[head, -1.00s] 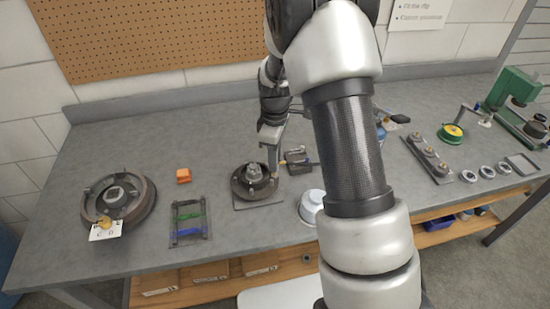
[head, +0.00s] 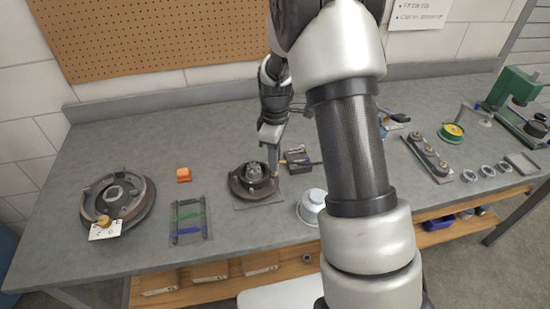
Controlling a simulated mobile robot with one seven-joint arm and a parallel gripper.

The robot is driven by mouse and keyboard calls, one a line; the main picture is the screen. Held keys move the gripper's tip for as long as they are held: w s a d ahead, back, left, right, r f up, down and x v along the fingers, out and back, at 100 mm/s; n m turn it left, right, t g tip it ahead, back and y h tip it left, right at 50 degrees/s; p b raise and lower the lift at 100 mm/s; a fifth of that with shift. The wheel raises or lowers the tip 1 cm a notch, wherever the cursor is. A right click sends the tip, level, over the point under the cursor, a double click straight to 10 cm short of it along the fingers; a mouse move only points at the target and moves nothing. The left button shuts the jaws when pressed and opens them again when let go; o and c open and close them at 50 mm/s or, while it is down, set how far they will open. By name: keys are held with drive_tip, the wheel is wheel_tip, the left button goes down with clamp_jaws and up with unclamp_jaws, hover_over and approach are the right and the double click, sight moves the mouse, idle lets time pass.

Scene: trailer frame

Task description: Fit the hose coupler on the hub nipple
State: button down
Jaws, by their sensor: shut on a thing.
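The hub (head: 253,182) is a dark round casting with a raised centre, on a thin grey plate near the middle of the bench. My gripper (head: 274,164) points down at the hub's right rear edge. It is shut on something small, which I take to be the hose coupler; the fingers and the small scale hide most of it. A thin yellow-tipped piece (head: 283,162) shows just right of the fingertips. The nipple is too small to make out, and I cannot tell whether the coupler touches it.
A second drum (head: 118,200) with a tag lies at left. My arm hides the bench's right middle.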

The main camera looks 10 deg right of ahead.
drive_tip(key=shift+s+f+b, duration=0.1)
drive_tip(key=shift+f+b, duration=0.5)
drive_tip(key=shift+f, duration=0.1)
idle(0.7)
drive_tip(key=shift+f, duration=0.2)
idle(0.9)
drive_tip(key=c, duration=1.5)
unclamp_jaws()
drive_tip(key=shift+a, duration=0.1)
drive_tip(key=o, duration=0.4)
drive_tip(key=shift+r+p, duration=2.05)
drive_tip(key=shift+r, duration=1.5)
